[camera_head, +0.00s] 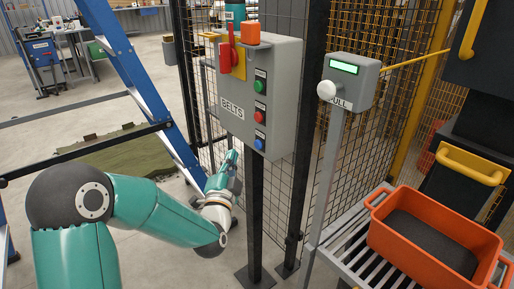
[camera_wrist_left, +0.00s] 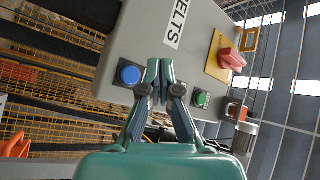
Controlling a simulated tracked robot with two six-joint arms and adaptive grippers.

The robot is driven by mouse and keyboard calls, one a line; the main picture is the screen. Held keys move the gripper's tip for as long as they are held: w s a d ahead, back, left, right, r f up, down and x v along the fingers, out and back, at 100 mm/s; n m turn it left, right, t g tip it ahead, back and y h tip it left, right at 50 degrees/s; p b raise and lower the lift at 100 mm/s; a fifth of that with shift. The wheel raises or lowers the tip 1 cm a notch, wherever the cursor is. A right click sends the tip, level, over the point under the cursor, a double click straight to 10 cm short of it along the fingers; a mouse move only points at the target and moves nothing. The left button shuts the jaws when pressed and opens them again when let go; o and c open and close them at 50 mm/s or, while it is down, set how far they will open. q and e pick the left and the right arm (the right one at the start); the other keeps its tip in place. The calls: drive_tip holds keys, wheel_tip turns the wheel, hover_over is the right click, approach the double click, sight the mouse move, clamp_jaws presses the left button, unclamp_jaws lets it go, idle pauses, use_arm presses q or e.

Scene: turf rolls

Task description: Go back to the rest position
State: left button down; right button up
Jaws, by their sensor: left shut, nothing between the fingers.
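My left gripper (camera_head: 231,160) is at the lower left of the grey control box labelled BELTS (camera_head: 285,50), in front of the wire fence. In the left wrist view the same gripper (camera_wrist_left: 160,68) is shut and empty, its tips in front of the box face between the blue button (camera_wrist_left: 130,75) and the green button (camera_wrist_left: 201,99). I cannot tell whether the tips touch the box. The box also carries a red button (camera_head: 260,117) and a red switch on a yellow plate (camera_head: 239,60). My right gripper is not in view.
A grey post with a PULL box (camera_head: 352,80) and white knob stands right of the control box. An orange crate (camera_head: 382,222) with dark contents sits on a slatted roller stand at lower right. A blue ladder-like frame (camera_head: 140,80) and a green turf piece (camera_head: 115,150) are at left.

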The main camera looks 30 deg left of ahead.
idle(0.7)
use_arm(q)
drive_tip(key=s+d+f+g+h, duration=0.25)
drive_tip(key=d+f, duration=0.25)
drive_tip(key=f, duration=0.6)
drive_tip(key=s+d+f+g+h, duration=0.25)
drive_tip(key=d+f, duration=0.35)
drive_tip(key=f, duration=0.5)
drive_tip(key=s+d+f+g+h, duration=0.2)
drive_tip(key=d+f+g+h, duration=0.25)
drive_tip(key=f, duration=0.65)
drive_tip(key=s+d+f+n+g+h, duration=0.1)
drive_tip(key=s+d+f+n+g, duration=0.35)
drive_tip(key=s, duration=0.45)
drive_tip(key=s+d+f+n+g+h, duration=0.1)
drive_tip(key=s+d+f+n+g, duration=0.35)
drive_tip(key=s, duration=0.55)
wheel_tip(320, 180, up, 17)
drive_tip(key=p, duration=1.7)
drive_tip(key=shift+f, duration=0.1)
